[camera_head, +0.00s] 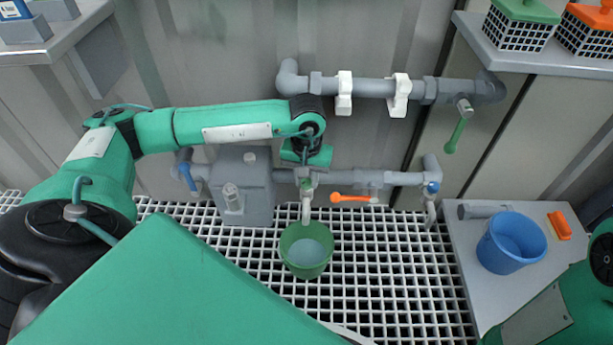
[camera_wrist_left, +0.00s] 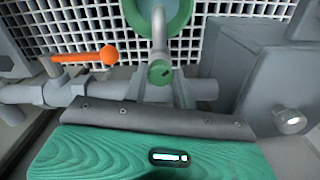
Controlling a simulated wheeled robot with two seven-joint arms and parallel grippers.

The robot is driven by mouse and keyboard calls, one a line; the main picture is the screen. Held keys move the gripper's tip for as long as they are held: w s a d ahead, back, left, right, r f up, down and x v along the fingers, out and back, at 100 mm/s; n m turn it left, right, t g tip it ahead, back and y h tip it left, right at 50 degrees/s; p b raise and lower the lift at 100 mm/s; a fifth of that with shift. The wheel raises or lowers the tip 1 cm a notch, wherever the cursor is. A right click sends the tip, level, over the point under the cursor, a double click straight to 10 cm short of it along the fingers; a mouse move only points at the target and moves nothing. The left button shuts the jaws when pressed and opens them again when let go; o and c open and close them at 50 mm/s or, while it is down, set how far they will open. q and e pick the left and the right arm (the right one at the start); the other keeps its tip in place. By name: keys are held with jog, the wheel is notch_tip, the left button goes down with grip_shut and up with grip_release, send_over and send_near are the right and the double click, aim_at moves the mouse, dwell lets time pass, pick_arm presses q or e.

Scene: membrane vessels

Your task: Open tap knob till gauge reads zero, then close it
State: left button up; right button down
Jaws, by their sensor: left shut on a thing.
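The green tap knob (camera_head: 307,184) sits on a spout at the lower grey pipe; it also shows in the left wrist view (camera_wrist_left: 160,72). My left gripper (camera_head: 306,178) reaches down over it and is shut on the knob. The spout (camera_head: 306,208) points down over a green bucket (camera_head: 293,238), which has pale liquid in it. A short round fitting (camera_head: 231,190) on the grey box-shaped vessel (camera_head: 258,187) may be the gauge; it also shows in the left wrist view (camera_wrist_left: 290,120). No reading is legible. My right gripper is out of view.
An orange-handled valve (camera_head: 350,198) is close to the right of my left gripper. Blue valves (camera_head: 187,177) (camera_head: 432,187) are at both pipe ends. A green lever (camera_head: 455,136) hangs at upper right. A blue bucket (camera_head: 512,242) stands on the right shelf. The floor is white grating (camera_head: 390,265).

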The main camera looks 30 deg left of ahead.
pick_arm(q)
jog(key=m, duration=0.4)
jog(key=shift+m, duration=0.3)
jog(key=m, duration=0.4)
jog(key=shift+m, duration=0.3)
jog(key=o, duration=1)
